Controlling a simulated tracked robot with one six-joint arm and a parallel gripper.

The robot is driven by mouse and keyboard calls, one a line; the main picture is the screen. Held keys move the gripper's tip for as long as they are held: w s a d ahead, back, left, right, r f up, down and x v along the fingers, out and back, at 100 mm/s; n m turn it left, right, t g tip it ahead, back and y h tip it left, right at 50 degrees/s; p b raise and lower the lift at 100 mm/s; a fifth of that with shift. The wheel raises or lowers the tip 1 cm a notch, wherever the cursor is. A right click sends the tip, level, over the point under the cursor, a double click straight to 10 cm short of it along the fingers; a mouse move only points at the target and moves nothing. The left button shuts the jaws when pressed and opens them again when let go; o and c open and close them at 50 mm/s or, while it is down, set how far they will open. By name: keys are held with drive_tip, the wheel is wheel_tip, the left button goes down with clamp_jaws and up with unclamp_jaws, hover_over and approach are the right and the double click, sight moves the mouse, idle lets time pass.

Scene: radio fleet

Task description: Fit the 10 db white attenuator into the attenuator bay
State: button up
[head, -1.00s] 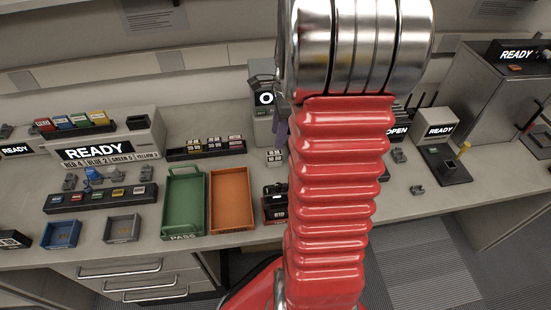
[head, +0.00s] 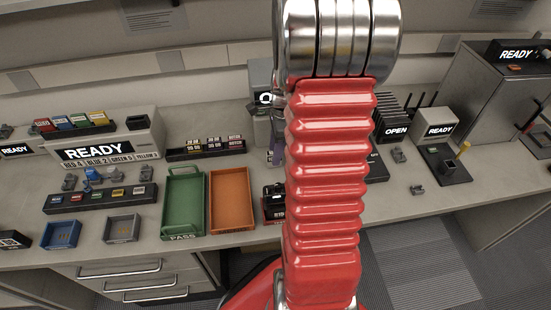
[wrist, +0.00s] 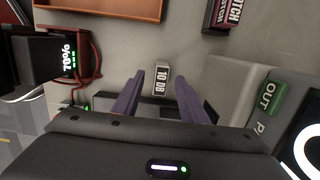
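The 10 dB white attenuator (wrist: 161,78) is a small block with a white label marked "10 DB". It lies on the bench in the wrist view. My gripper (wrist: 159,77) is open, with its purple fingers on either side of the attenuator near the tips. A gap shows on each side, so it is not gripped. In the head view my gripper (head: 275,156) is partly behind my red arm, and it hides the attenuator. A grey device (head: 262,110) with a round mark on its screen stands just behind. I cannot make out the attenuator bay for certain.
In the wrist view, a panel with a green "OUT" label (wrist: 268,96) stands close on the right. A black unit with a percentage display (wrist: 62,62) and red cable is at left. The orange tray (head: 231,172) and green tray (head: 171,180) lie left of my gripper.

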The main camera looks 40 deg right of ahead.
wheel_tip(320, 180, down, 2)
drive_tip(key=shift+w+a+f, duration=0.1)
drive_tip(key=shift+f, duration=0.05)
idle(0.5)
clamp_jaws()
